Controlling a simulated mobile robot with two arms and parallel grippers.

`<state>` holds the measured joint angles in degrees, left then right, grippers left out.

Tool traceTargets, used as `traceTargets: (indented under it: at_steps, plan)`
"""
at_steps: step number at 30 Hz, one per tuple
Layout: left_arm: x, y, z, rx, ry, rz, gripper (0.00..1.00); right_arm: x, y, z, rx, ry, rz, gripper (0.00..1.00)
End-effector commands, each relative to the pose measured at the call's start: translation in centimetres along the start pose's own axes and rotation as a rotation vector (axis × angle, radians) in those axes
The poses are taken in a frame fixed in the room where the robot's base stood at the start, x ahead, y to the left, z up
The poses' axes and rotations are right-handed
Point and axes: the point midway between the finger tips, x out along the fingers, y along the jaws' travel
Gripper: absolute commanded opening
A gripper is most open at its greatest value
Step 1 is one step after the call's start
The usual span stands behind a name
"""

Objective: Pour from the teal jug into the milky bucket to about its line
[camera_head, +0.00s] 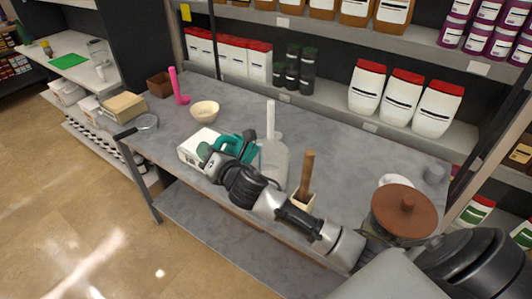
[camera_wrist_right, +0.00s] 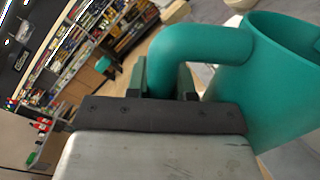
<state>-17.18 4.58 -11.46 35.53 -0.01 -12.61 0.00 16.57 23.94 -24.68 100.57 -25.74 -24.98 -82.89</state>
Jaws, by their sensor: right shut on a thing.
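The teal jug (camera_head: 243,146) is at the middle of the grey table in the head view, partly hidden behind my right gripper (camera_head: 217,154). In the right wrist view the jug (camera_wrist_right: 268,85) fills the right side, with its open rim at the upper right. My right gripper (camera_wrist_right: 172,88) is shut on the jug's handle. A pale, translucent vessel that looks like the milky bucket (camera_head: 276,163) stands just right of the jug, partly behind my arm. Its fill line and the level inside cannot be made out. My left gripper is out of view.
A white box (camera_head: 190,151) sits left of the gripper. A cream bowl (camera_head: 204,112) and a pink upright object (camera_head: 178,92) stand further back. A wooden handle rises from a cream holder (camera_head: 302,202) right of the bucket. A brown-lidded pot (camera_head: 403,208) stands at right.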

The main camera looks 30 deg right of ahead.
Motion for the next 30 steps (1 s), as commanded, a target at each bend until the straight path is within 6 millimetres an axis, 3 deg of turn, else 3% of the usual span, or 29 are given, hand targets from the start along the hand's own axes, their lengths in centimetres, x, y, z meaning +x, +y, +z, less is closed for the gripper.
traceTargets:
  at_steps: [30]
  plan:
    - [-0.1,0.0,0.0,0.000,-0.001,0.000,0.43,0.0,0.1,1.6,0.142,-0.003,0.005,0.00]
